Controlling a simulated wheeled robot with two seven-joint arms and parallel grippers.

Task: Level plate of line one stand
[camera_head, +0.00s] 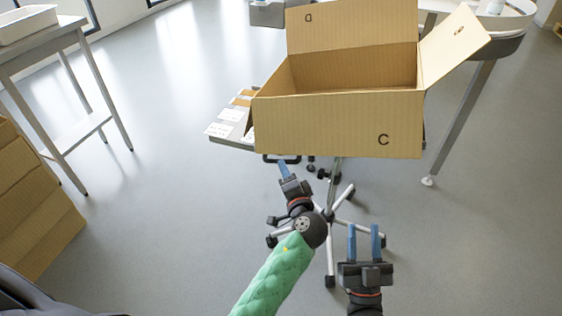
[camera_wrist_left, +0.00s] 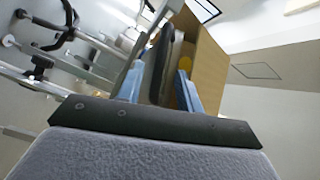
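The stand's grey plate (camera_head: 233,122) carries an open cardboard box (camera_head: 330,125) marked C and shows mainly at the box's left. I cannot tell if the plate is level. A black handle (camera_head: 282,159) shows under its front edge. A wheeled base (camera_head: 331,235) stands below. My left gripper (camera_head: 284,168) is just below the handle. In the left wrist view its blue fingers (camera_wrist_left: 160,92) are apart, with a dark bar (camera_wrist_left: 160,64) between or beyond them; contact is unclear. My right gripper (camera_head: 364,243) is open and empty, low in front of the stand.
White and brown flat pieces (camera_head: 228,114) lie on the plate left of the box. A white round-edged table (camera_head: 490,40) stands at back right. A metal table (camera_head: 60,45) with a white tray stands at the left, above cardboard boxes (camera_head: 30,210). Floor at the right is clear.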

